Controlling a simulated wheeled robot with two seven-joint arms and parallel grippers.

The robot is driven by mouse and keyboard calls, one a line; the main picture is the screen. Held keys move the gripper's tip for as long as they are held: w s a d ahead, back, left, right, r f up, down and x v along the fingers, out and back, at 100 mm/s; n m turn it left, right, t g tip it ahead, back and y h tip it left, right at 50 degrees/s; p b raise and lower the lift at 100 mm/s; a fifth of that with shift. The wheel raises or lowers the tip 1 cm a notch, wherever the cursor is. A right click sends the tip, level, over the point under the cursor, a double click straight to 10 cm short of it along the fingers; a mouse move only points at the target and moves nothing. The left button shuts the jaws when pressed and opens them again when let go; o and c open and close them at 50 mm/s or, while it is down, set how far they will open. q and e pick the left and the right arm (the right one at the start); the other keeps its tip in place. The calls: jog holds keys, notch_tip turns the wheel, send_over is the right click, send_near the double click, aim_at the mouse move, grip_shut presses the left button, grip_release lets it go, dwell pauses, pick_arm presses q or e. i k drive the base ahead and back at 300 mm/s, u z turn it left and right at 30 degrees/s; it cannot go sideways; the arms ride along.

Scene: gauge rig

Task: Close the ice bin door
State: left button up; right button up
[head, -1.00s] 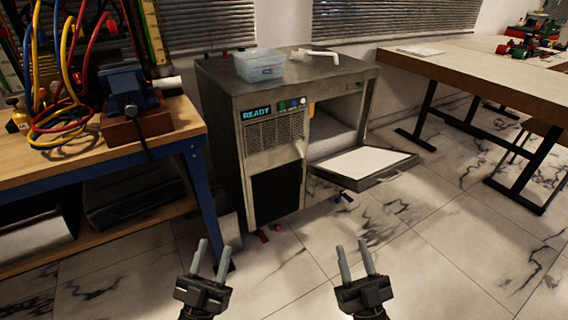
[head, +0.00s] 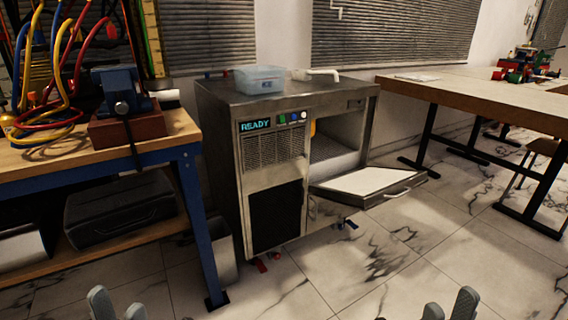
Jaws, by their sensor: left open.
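The ice machine (head: 272,203) stands on the tiled floor with its READY display lit. Its ice bin door (head: 366,181) hangs open, folded down and out to the front right, with its pale inner face up and a handle (head: 397,192) at its outer edge. The bin opening (head: 338,135) shows dark inside. My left gripper (head: 117,303) is open and empty at the bottom edge, well short of the machine. My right gripper (head: 449,304) is at the bottom edge, fingers apart, below and in front of the door, touching nothing. Both gripper bodies are cut off by the frame.
A clear blue container (head: 259,79) and a white scoop-like item (head: 317,75) sit on the machine's top. A workbench (head: 100,155) with a vise (head: 124,104) stands left. A table (head: 480,88) stands right.

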aim_at(364, 187)
jog(key=z, duration=0.3)
jog(key=k, duration=0.45)
jog(key=z, duration=0.95)
jog(key=i, duration=0.8)
jog(key=u, duration=0.95)
jog(key=i, duration=0.7)
jog(key=u, duration=0.75)
